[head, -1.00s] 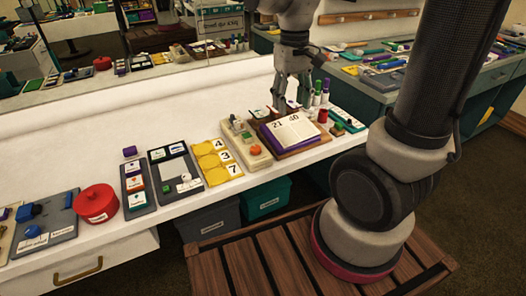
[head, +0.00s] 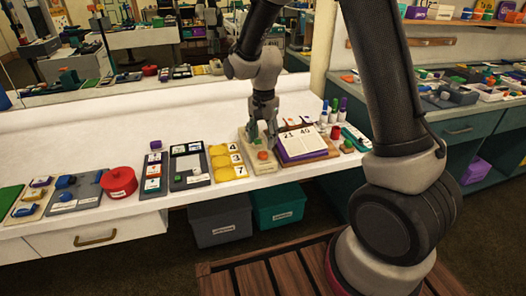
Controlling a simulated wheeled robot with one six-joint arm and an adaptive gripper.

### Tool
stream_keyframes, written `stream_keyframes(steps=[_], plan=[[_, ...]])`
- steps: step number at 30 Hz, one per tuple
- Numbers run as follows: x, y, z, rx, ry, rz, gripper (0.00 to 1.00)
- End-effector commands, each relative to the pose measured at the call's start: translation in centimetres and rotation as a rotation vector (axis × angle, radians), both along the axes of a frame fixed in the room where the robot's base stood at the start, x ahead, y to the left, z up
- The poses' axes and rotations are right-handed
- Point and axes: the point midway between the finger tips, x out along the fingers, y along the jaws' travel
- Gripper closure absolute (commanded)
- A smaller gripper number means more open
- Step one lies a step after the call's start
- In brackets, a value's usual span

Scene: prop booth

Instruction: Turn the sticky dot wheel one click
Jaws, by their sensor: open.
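My gripper (head: 263,142) points down over a cream board (head: 264,169) on the white counter, with its fingers apart and nothing seen between them. The board carries an orange round piece (head: 262,155), just in front of the fingertips. The fingers hide the back part of the board. I cannot tell whether the fingertips touch it. No part is clearly readable as the sticky dot wheel; the cream board with the orange piece may be it. A red round lidded box (head: 118,182) with a label too small to read stands farther left.
A flip book (head: 299,142) showing 21 and 40 on a wooden base stands close right of the board. Yellow number cards (head: 228,162) lie close left. Several upright markers (head: 335,112) stand behind right.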

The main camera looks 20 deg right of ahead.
Motion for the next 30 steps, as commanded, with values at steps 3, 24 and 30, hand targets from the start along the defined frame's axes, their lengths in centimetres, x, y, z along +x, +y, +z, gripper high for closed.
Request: stream_keyframes(steps=[3,24,30], plan=[[-0.1,0.0,-2.3,-0.002,0.005,0.001,0.49],[0.0,0.1,-5.5,0.000,0.000,0.003,0.74],[0.0,0.1,-5.4,0.000,0.000,0.003,0.96]])
